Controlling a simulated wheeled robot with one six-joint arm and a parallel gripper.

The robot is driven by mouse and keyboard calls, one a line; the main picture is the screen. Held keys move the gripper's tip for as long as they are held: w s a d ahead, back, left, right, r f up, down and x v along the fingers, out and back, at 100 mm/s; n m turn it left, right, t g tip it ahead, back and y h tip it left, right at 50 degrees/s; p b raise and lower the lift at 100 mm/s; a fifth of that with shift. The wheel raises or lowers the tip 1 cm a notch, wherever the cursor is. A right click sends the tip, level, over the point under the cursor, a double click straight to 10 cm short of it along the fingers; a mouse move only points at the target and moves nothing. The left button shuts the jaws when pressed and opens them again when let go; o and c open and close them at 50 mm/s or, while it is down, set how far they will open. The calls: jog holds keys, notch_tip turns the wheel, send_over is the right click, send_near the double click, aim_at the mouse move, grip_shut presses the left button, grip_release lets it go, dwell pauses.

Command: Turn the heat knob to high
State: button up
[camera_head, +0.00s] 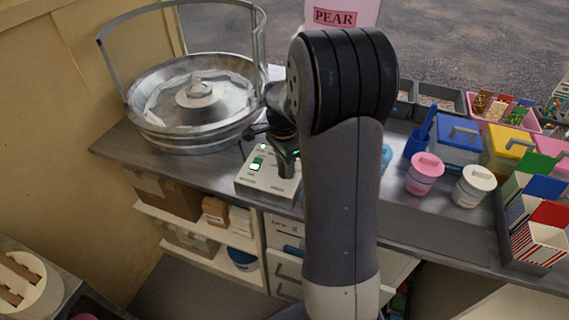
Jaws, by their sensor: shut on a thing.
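A pale control box (266,184) sits on the metal counter, in front and to the right of the round metal candy floss bowl (190,137). A green-lit switch (256,164) and small green lights show on its top. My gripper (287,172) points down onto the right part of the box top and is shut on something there. The heat knob is hidden by the gripper, so its setting cannot be read. My arm covers the counter just right of the box.
A shelf with cartons (168,196) is below. Counter front right of my arm is clear.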

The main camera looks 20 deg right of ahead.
dwell(0.4)
jog(key=o, duration=1)
jog(key=shift+c, duration=0.2)
notch_tip(320, 180, up, 11)
jog(key=shift+w, duration=0.25)
jog(key=shift+f, duration=0.2)
jog(key=f, duration=1.1)
jog(key=shift+s, duration=0.3)
jog(key=shift+r, duration=0.15)
